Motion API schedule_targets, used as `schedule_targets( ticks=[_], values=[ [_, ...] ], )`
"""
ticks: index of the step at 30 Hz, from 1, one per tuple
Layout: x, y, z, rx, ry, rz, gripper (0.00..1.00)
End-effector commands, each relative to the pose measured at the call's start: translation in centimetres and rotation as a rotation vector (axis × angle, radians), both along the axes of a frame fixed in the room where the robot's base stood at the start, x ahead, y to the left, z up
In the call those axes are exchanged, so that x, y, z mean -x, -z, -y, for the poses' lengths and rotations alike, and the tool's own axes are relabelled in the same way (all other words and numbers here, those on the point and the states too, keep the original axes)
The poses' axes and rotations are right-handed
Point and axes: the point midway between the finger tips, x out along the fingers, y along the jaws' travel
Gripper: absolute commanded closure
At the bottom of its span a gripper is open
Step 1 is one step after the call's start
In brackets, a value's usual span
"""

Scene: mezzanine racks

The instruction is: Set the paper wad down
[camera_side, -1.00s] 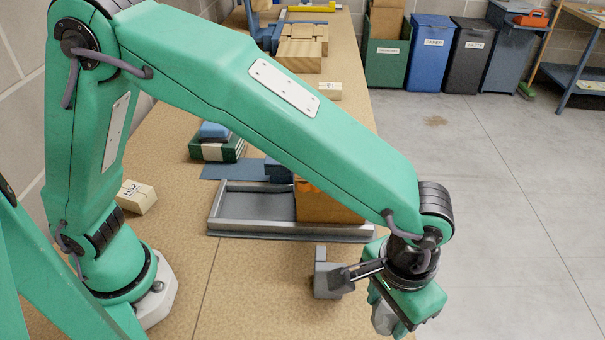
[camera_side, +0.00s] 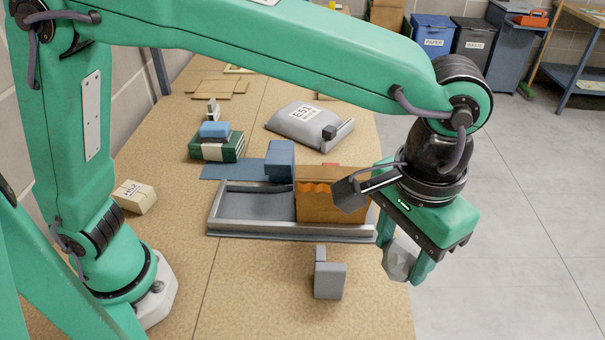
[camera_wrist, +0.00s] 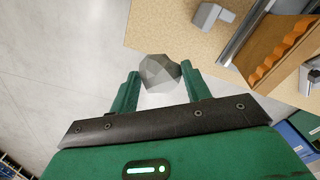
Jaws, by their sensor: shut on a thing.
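The paper wad (camera_side: 397,262) is a grey, faceted lump. My gripper (camera_side: 402,265) is shut on it and holds it in the air, past the right edge of the table in the side view. In the wrist view the wad (camera_wrist: 160,73) sits between the two green fingers of my gripper (camera_wrist: 160,85), with grey floor behind it. Part of the wad is hidden by a finger in the side view.
A small grey block (camera_side: 329,281) stands on the table (camera_side: 250,290) in front. A grey E51 bag (camera_side: 300,125) lies behind. The front table area is mostly clear.

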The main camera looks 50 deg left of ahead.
Motion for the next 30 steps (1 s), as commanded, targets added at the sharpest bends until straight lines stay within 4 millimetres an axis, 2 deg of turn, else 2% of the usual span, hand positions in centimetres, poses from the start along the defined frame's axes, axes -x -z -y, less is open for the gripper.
schedule_targets(
  ticks=[8, 11, 21, 30],
  values=[
    [-2.4, -0.5, -4.4, 0.002, -0.126, 0.003, 0.77],
    [-3.3, -0.7, -6.6, 0.002, -0.188, 0.003, 0.77],
    [-5.6, -1.3, -16.2, 0.003, -0.459, 0.004, 0.77],
    [-5.4, -1.5, -24.5, 0.003, -0.701, 0.004, 0.77]
  ],
)
